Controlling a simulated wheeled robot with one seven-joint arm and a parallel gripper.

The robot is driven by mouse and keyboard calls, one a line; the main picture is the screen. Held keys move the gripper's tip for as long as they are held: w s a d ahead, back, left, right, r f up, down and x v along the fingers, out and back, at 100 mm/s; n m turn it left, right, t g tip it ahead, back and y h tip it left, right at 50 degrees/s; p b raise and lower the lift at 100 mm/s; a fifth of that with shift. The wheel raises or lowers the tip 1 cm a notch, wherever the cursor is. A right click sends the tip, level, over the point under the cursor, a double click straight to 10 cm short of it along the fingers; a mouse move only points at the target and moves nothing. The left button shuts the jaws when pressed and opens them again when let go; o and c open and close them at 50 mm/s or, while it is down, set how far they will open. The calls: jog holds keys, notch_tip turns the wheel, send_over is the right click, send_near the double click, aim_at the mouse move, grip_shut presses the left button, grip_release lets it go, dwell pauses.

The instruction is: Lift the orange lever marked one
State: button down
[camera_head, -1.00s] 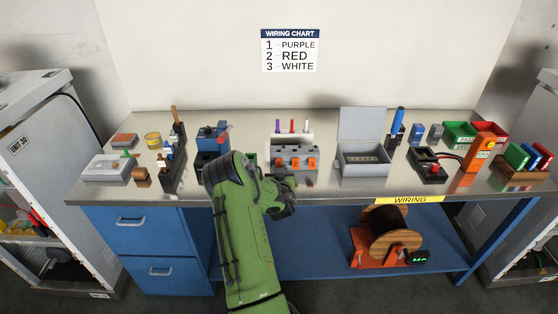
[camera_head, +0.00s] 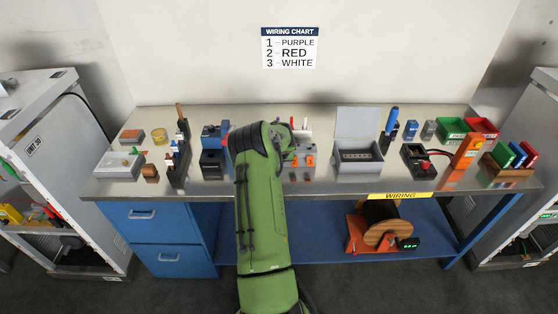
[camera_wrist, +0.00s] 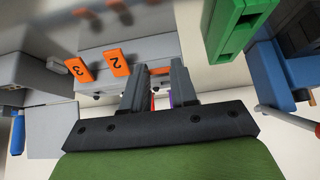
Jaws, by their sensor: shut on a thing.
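The grey terminal block (camera_wrist: 120,60) has orange levers on its front. In the wrist view, which is upside down, the lever marked 3 (camera_wrist: 79,69) and the lever marked 2 (camera_wrist: 116,63) are clear. My gripper (camera_wrist: 158,78) is at the lever one position, beside lever two. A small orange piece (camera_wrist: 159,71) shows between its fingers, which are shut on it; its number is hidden. In the head view two orange levers (camera_head: 303,160) show right of my arm, and my arm hides lever one and the gripper.
A green block (camera_wrist: 235,28) and a blue device (camera_wrist: 270,75) stand close to the gripper in the wrist view. A grey open-lidded box (camera_head: 359,155) stands right of the terminal block. The wiring chart (camera_head: 289,48) hangs on the wall.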

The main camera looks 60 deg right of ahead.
jog(key=shift+w+d+r+y, duration=0.1)
jog(key=shift+d+r+y, duration=0.15)
jog(key=shift+y, duration=0.15)
jog(key=shift+g, duration=0.3)
jog(key=c, duration=0.9)
grip_release()
jog(key=b+v, duration=0.1)
jog(key=v, duration=1.4)
jog(key=shift+r, duration=0.35)
